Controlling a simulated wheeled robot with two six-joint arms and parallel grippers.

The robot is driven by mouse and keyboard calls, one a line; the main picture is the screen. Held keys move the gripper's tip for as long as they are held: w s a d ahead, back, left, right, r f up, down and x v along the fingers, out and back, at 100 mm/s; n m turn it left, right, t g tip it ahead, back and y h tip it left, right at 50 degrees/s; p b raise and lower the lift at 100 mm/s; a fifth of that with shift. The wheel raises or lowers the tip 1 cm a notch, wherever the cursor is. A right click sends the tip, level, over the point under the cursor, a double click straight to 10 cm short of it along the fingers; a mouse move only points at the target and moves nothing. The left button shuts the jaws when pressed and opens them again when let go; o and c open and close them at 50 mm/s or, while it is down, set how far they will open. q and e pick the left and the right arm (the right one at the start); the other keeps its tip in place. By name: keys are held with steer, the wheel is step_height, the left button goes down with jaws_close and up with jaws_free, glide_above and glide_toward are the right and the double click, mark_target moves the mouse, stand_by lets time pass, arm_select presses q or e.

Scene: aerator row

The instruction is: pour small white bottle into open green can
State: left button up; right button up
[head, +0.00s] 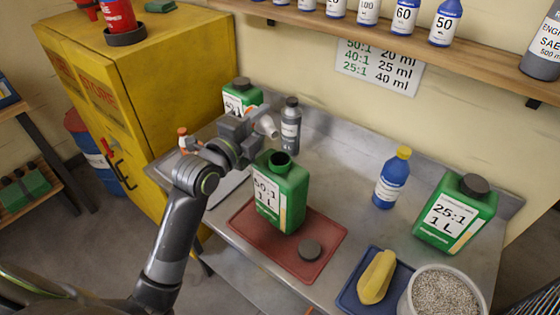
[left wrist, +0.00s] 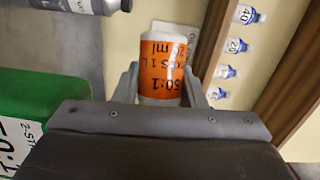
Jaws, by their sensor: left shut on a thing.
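My left gripper (head: 258,128) is shut on a small white bottle (head: 267,126). In the head view the bottle looks tilted, above and behind the open green can. In the left wrist view the gripper (left wrist: 160,85) has one finger on each side of the bottle (left wrist: 163,68), which has an orange label. The open green can (head: 291,196), labelled 50:1 1 L, stands upright with its dark mouth uncovered. Bottle and can look apart. Whether anything flows cannot be seen. My right gripper is not in view.
The can stands on a red tray (head: 322,269) with a dark cap (head: 309,249). A grey bottle (head: 291,125) and another green can (head: 241,97) stand behind. A blue bottle (head: 391,178), a capped 25:1 can (head: 457,213) and a pellet bucket (head: 409,304) stand right.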

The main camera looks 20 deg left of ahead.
arm_select(q)
steer(key=shift+f+b, duration=0.1)
steer(key=shift+b, duration=0.35)
steer(key=shift+s+r+m+t+b, duration=0.1)
steer(key=shift+r+m+t+b, duration=0.4)
steer(key=shift+m+b, duration=0.55)
steer(key=shift+a+r+h, duration=0.1)
steer(key=shift+r+h, duration=0.1)
steer(key=shift+h, duration=0.1)
steer(key=shift+c, duration=0.2)
stand_by(0.4)
steer(key=shift+r+m+b, duration=0.35)
steer(key=shift+m+b, duration=0.4)
steer(key=shift+b, duration=0.4)
